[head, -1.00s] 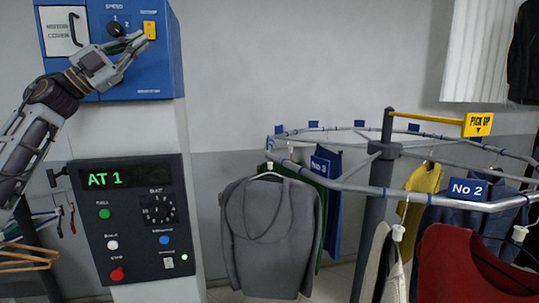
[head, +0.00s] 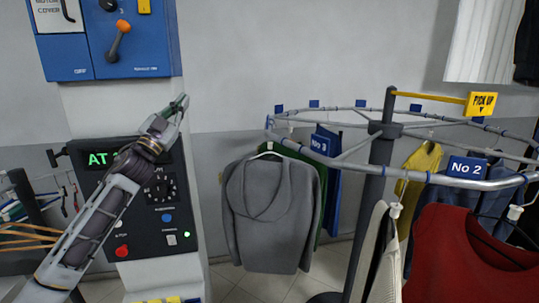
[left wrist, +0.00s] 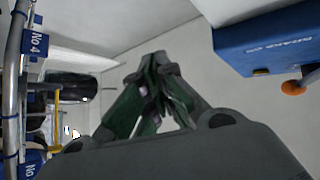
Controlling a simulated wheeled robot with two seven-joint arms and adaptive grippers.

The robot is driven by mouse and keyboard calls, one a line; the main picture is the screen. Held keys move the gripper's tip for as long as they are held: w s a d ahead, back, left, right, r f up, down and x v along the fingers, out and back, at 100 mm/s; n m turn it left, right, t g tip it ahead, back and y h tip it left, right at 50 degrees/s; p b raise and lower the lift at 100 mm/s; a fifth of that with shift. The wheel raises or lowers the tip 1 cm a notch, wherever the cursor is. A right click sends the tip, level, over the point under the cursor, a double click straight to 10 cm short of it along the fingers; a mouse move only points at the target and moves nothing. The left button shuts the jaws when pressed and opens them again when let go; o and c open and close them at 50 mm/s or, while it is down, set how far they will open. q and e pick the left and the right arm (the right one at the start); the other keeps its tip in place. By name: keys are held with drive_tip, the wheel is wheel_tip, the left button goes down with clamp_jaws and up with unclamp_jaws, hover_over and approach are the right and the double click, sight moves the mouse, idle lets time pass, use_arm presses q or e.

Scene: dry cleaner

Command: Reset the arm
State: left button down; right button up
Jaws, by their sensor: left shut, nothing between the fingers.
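My left arm comes in from the lower left in the head view and crosses in front of the black control panel (head: 183,220). My left gripper (head: 180,103) is raised beside the panel's upper right corner, in front of the grey wall. It is shut and empty. In the left wrist view the fingers (left wrist: 154,62) meet at their tips, with nothing between them. The gripper is apart from the blue box (head: 105,45) and its orange-tipped lever (head: 122,27). The arm hides part of the panel's display and its left buttons. My right gripper is not in view.
A round garment rail (head: 420,180) with blue number tags stands at the right on a dark post (head: 375,170). A grey hoodie (head: 270,210) and a red garment (head: 470,255) hang from it. Hangers (head: 30,235) are at the far left. Wall space between panel and rail is free.

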use_arm(q)
drive_tip(key=s+f+n+g+y, duration=0.2)
drive_tip(key=s+f+n+y, duration=0.15)
drive_tip(key=f, duration=0.95)
drive_tip(key=s+d+f+n+g+y, duration=0.1)
drive_tip(key=s+f+n+g+y, duration=0.2)
drive_tip(key=f, duration=0.9)
drive_tip(key=s+f+n+g+y, duration=0.2)
drive_tip(key=f+n+y, duration=0.25)
drive_tip(key=f, duration=0.85)
drive_tip(key=s+d+f+g, duration=0.1)
drive_tip(key=s+f+g, duration=0.3)
drive_tip(key=s+f, duration=0.5)
drive_tip(key=s+d+f+g, duration=0.1)
drive_tip(key=s+f+g, duration=0.4)
drive_tip(key=s, duration=0.8)
drive_tip(key=s+f+g, duration=0.3)
drive_tip(key=s+f, duration=0.5)
drive_tip(key=s, duration=0.3)
wheel_tip(320, 180, down, 34)
drive_tip(key=s+g+b, duration=0.2)
drive_tip(key=s+a+f+b, duration=0.1)
drive_tip(key=s+a+f, duration=0.1)
drive_tip(key=s+f, duration=0.9)
drive_tip(key=s+a+f+b, duration=0.1)
drive_tip(key=s+f, duration=1)
drive_tip(key=shift+s+a+f+g, duration=0.25)
drive_tip(key=shift+a+g, duration=0.1)
drive_tip(key=shift+g, duration=0.05)
